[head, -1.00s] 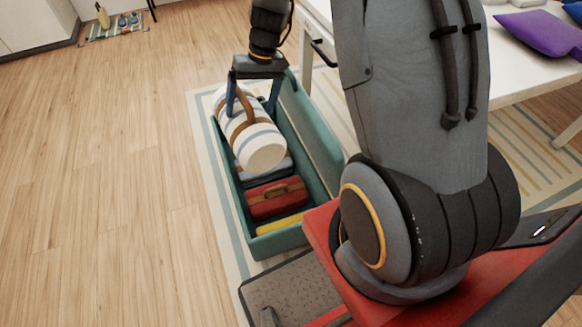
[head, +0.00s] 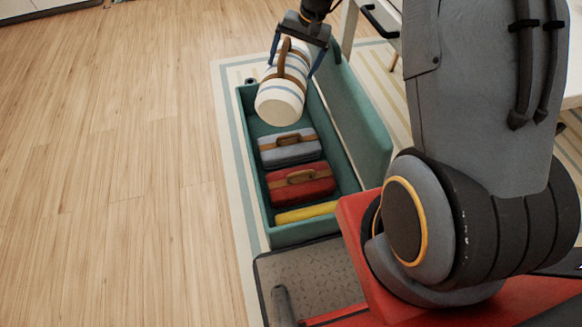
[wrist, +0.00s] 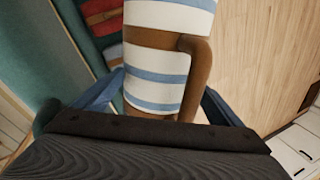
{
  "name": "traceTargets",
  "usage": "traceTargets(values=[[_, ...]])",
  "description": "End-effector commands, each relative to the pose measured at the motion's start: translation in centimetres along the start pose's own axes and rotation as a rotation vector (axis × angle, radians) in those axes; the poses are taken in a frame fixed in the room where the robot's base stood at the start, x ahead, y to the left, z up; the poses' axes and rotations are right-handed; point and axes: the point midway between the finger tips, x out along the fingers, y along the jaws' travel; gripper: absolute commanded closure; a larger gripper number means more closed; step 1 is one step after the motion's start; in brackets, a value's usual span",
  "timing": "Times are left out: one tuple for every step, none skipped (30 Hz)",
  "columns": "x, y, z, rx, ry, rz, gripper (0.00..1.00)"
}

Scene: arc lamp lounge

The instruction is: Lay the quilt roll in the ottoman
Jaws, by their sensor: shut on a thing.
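The quilt roll (head: 281,100) is white with blue stripes and brown straps with a handle. My gripper (head: 293,60) is shut on it and holds it over the far end of the ottoman. The ottoman (head: 262,207) is a long teal box with its lid open on the right side. In the wrist view the quilt roll (wrist: 158,60) lies between the blue fingers of my gripper (wrist: 155,95). The roll hides part of the ottoman's far end. Whether it touches the ottoman's floor or wall I cannot tell.
Inside the ottoman lie a grey-blue case (head: 290,150), a red case (head: 287,191) and a yellow item (head: 305,213) at the near end. A bare teal patch of floor shows beyond the grey-blue case. A striped rug (head: 235,130) lies underneath. Wooden floor is clear at left.

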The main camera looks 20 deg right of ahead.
Motion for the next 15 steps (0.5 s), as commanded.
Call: traceTargets(values=[[1.3, -0.2, -0.9, 0.024, 0.01, -0.001, 0.73], [1.7, -0.3, -1.4, 0.042, 0.016, -0.001, 0.73], [2.3, -0.5, -1.9, 0.066, 0.023, -0.001, 0.73], [2.8, -0.6, -2.3, 0.084, 0.028, -0.001, 0.73], [3.2, -0.7, -2.7, 0.101, 0.033, -0.001, 0.73], [3.7, -0.9, -3.3, 0.123, 0.041, -0.001, 0.73], [4.2, -1.0, -3.7, 0.14, 0.046, -0.002, 0.73], [4.6, -1.1, -4.1, 0.158, 0.051, -0.002, 0.73], [5.1, -1.3, -4.6, 0.179, 0.058, -0.002, 0.73], [5.5, -1.4, -5.0, 0.196, 0.063, -0.002, 0.73], [6.0, -1.5, -5.4, 0.213, 0.068, -0.002, 0.73], [6.5, -1.7, -5.8, 0.234, 0.074, -0.001, 0.73], [6.9, -1.8, -6.2, 0.249, 0.08, -0.002, 0.73], [7.3, -1.9, -6.6, 0.266, 0.085, -0.002, 0.73], [7.8, -2.0, -7.0, 0.286, 0.091, -0.002, 0.73]])
